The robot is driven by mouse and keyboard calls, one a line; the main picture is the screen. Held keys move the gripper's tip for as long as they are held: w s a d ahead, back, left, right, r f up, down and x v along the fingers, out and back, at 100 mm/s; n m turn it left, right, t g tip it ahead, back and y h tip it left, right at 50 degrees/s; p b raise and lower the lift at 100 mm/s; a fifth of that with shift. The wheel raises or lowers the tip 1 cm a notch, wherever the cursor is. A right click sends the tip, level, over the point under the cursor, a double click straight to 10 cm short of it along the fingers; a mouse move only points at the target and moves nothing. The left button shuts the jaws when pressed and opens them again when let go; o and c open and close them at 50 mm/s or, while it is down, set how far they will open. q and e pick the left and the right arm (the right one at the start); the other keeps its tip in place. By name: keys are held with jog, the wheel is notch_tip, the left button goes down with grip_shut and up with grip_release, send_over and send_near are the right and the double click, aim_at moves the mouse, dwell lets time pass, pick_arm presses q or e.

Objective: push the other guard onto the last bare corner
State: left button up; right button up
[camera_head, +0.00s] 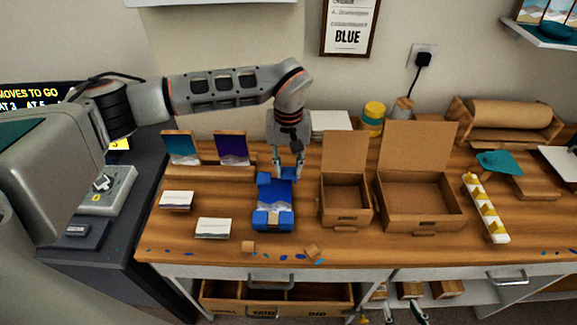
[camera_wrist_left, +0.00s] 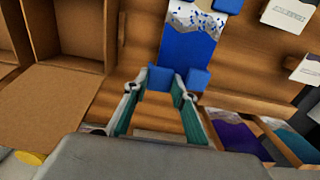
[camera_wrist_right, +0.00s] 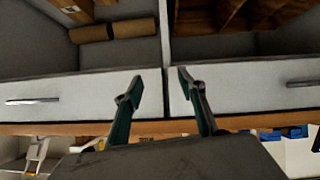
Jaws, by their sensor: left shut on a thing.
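The panel (camera_head: 274,196), blue with a white wavy band, lies on the bench. Blue guards sit at its front corners, and a blue guard (camera_wrist_left: 198,79) is at its back left corner. My left gripper (camera_head: 287,174) comes down at the back right corner. In the left wrist view my left gripper (camera_wrist_left: 163,82) is shut on another blue guard (camera_wrist_left: 160,77), which is against that corner; I cannot tell whether it is fully seated. My right gripper (camera_wrist_right: 159,86) is open and empty, low before the bench front.
Two open cardboard boxes (camera_head: 345,208) (camera_head: 421,203) stand right of the panel. A yellow-and-white strip (camera_head: 486,208) lies far right.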

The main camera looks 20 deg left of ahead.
dwell(0.4)
pick_arm(q)
jog(key=shift+f, duration=0.1)
dwell(0.5)
jog(key=shift+f, duration=0.8)
jog(key=shift+s+a+f, duration=0.1)
jog(key=shift+s, duration=0.05)
dwell(0.8)
jog(key=o, duration=0.8)
jog(key=shift+o, duration=0.2)
jog(key=shift+r+p, duration=1.25)
jog(key=shift+r, duration=2.75)
